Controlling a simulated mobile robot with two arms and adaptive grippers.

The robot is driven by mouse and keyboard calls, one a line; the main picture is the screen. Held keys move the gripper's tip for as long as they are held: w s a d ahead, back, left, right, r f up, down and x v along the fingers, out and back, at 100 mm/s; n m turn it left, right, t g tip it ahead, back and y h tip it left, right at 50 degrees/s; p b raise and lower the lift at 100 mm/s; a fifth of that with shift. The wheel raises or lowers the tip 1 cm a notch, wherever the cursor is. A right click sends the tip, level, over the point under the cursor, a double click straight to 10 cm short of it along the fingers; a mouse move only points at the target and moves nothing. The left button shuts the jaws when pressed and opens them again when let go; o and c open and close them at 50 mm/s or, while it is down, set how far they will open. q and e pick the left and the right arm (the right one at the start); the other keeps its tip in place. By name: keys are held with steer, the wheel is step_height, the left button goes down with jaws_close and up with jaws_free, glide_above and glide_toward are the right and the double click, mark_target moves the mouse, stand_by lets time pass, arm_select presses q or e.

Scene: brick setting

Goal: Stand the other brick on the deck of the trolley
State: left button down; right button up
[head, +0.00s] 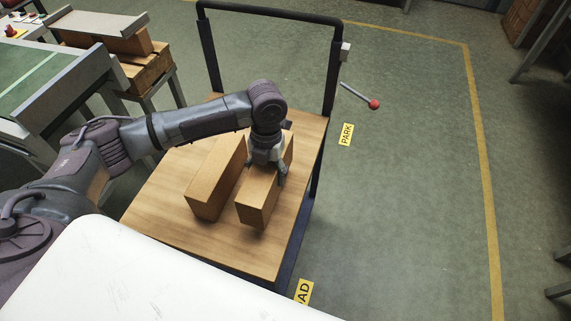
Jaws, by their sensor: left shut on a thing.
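The trolley has a wooden deck (245,248) and a dark push handle (268,13) at its far end. One light brown brick (216,180) rests on the deck. My left gripper (267,172) is shut on a second light brown brick (257,204), just to the right of the first, with a narrow gap between them. The gripper and wrist hide part of this brick's top. The held brick is over or on the deck; I cannot tell if its underside touches. My right gripper is not in view.
A lever with a red knob (374,104) sticks out from the trolley's right side. A green conveyor (45,80) and a stand with more bricks (145,70) are at the left. The floor (420,180) right of the trolley is clear, with yellow lines.

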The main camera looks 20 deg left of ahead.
arm_select(q)
steer(key=shift+s+a+f, duration=0.1)
steer(key=shift+a+f, duration=0.3)
steer(key=shift+a, duration=0.15)
step_height(320, 180, down, 4)
steer(key=shift+r, duration=0.2)
steer(key=shift+f, duration=0.1)
steer(key=shift+c, duration=0.9)
jaws_free()
steer(key=shift+s+f, duration=0.1)
steer(key=shift+f, duration=0.05)
steer(key=r, duration=0.4)
steer(key=w+r, duration=0.1)
steer(key=r, duration=0.7)
steer(key=shift+w+r, duration=0.1)
steer(key=shift+w, duration=0.15)
steer(key=shift+s, duration=0.1)
